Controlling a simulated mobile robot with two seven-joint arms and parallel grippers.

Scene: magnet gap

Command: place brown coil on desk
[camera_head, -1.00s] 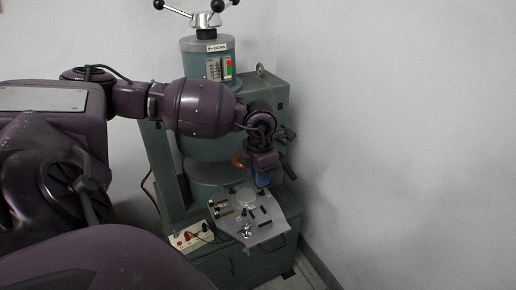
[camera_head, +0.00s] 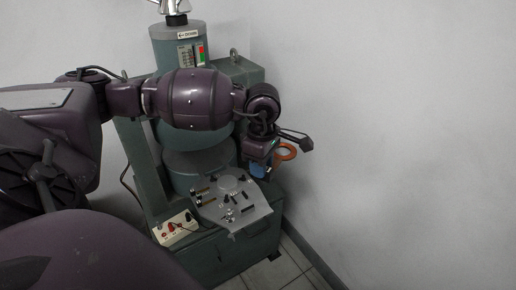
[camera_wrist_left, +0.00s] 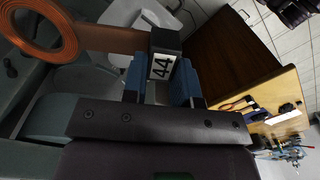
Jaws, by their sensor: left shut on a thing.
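The brown coil (camera_head: 287,152) is a flat copper-coloured ring, out to the right of the magnet machine in the head view. In the left wrist view the coil (camera_wrist_left: 68,40) is at the upper left, its brown strip running to a dark block labelled 44. My left gripper (camera_head: 261,167) has its blue fingers shut on that block, holding the coil in the air. The gripper (camera_wrist_left: 160,80) also shows in the wrist view. The desk (camera_wrist_left: 286,88) has a light wooden top and lies at the right of the wrist view, well away from the coil. My right gripper is not in view.
The green magnet machine (camera_head: 190,165) stands under and beside my left arm, with a grey panel (camera_head: 215,207) and a white socket box (camera_head: 174,228) at its front. Tools (camera_wrist_left: 240,106) lie on the desk. A white wall is at the right.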

